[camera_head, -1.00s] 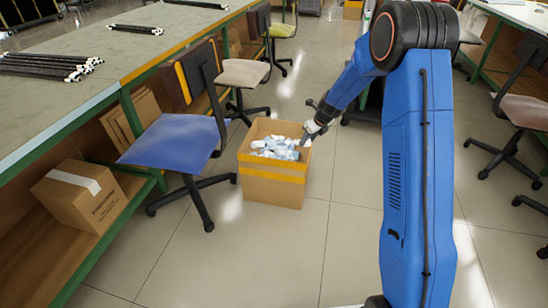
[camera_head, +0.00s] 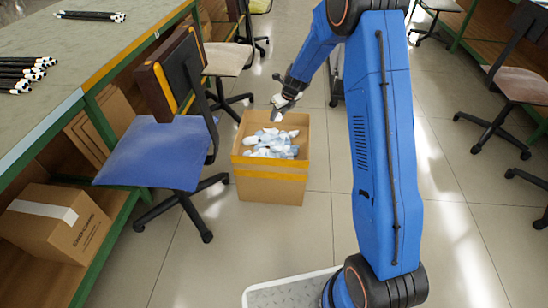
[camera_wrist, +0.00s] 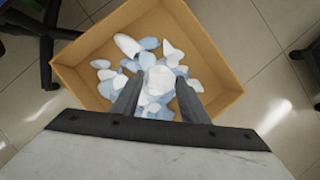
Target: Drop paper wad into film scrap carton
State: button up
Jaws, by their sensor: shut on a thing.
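The film scrap carton (camera_head: 270,185) is an open brown box with a yellow band, standing on the floor. It holds several white and pale blue scraps (camera_head: 270,145). My gripper (camera_head: 281,107) is above the carton's far rim in the head view, pointing down. In the wrist view, my gripper (camera_wrist: 159,97) is over the carton (camera_wrist: 224,97), with a white paper wad (camera_wrist: 160,80) between its fingertips. The wad is shut in the fingers. The wad partly hides the scraps below it.
A blue chair (camera_head: 160,150) stands close to the carton's left side. A closed cardboard box (camera_head: 60,222) sits on the shelf under the green-framed bench (camera_head: 60,100). Dark rods lie on the bench. Tiled floor is clear in front of the carton.

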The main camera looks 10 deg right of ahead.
jog(key=shift+d+f, duration=0.1)
jog(key=shift+f, duration=1.55)
jog(key=o, duration=1.1)
jog(key=shift+r, duration=0.1)
jog(key=v, duration=1.7)
jog(key=shift+s, duration=0.15)
jog(key=shift+r, duration=0.1)
